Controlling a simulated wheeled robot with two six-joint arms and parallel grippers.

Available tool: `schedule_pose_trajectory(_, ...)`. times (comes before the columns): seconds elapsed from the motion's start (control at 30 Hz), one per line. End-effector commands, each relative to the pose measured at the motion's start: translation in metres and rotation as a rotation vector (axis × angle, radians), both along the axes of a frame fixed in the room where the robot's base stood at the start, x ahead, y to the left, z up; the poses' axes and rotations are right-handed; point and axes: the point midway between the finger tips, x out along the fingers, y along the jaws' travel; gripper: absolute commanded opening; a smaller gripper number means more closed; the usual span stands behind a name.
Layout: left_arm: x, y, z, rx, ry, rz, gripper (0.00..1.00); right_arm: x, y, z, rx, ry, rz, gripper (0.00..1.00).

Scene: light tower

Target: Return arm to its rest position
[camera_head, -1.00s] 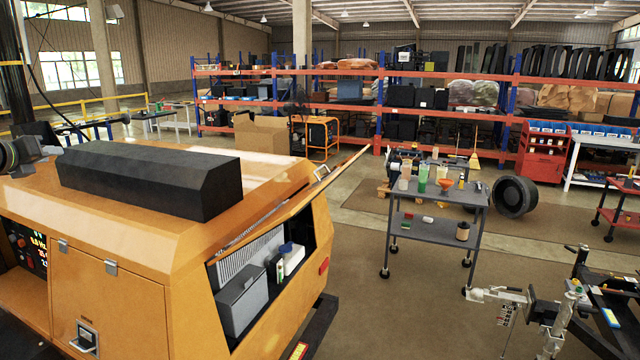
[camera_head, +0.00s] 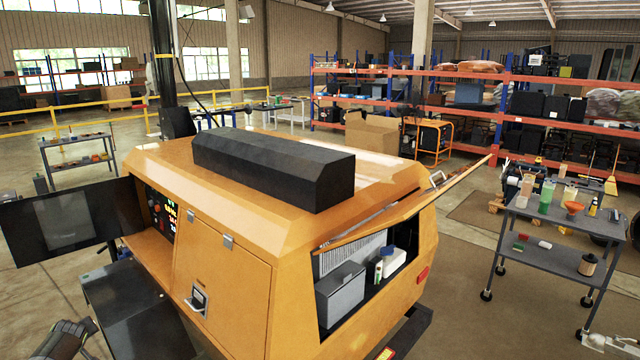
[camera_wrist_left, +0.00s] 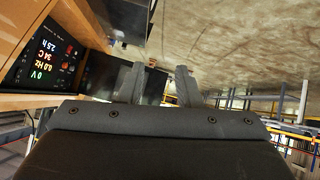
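The orange generator housing (camera_head: 225,265) of the light tower fills the middle of the head view. Its lit control panel (camera_head: 163,212) shows at its left end, with a dark door (camera_head: 60,222) swung open beside it. The panel's readouts also show in the left wrist view (camera_wrist_left: 47,58). A grey part of my left arm shows at the bottom left of the head view, apart from the housing; its fingers are not clear there. In the left wrist view my left gripper (camera_wrist_left: 158,84) has its two fingers apart with nothing between them.
A grey cart (camera_head: 545,250) with cups and bottles stands right of the housing. The side hatch (camera_head: 410,208) is raised and sticks out. A small table (camera_head: 80,165) and yellow railing stand at the back left. Open floor lies left of the housing.

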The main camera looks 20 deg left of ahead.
Motion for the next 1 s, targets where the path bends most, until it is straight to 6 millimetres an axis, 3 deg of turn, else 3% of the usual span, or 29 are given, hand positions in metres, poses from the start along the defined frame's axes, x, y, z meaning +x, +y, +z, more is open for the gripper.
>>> schedule_pose_trajectory(0.03, -0.032, 0.006, -0.016, 0.061, 0.126, -0.069, 0.31, 0.000, 0.000, 0.000, 0.000, 0.000, 0.000, 0.36)
schedule_pose_trajectory(0.3, -0.177, 0.023, -0.065, 0.338, 0.789, -0.518, 0.31, 0.000, -0.001, 0.000, -0.001, -0.001, 0.000, 0.36)
schedule_pose_trajectory(0.63, -0.313, 0.021, -0.086, 0.494, 1.381, -1.004, 0.31, 0.000, -0.003, 0.000, -0.004, -0.001, 0.002, 0.36)
schedule_pose_trajectory(0.7, -0.311, -0.009, -0.124, 0.438, 1.320, -1.009, 0.31, 0.001, -0.003, 0.000, -0.004, -0.002, 0.002, 0.36)
schedule_pose_trajectory(0.87, -0.326, -0.073, -0.190, 0.328, 1.249, -1.043, 0.31, -0.001, -0.003, 0.000, -0.004, 0.001, 0.000, 0.36)
schedule_pose_trajectory(1.0, -0.339, -0.149, -0.251, 0.215, 1.172, -1.078, 0.31, -0.001, -0.003, 0.000, -0.004, 0.001, 0.000, 0.36)
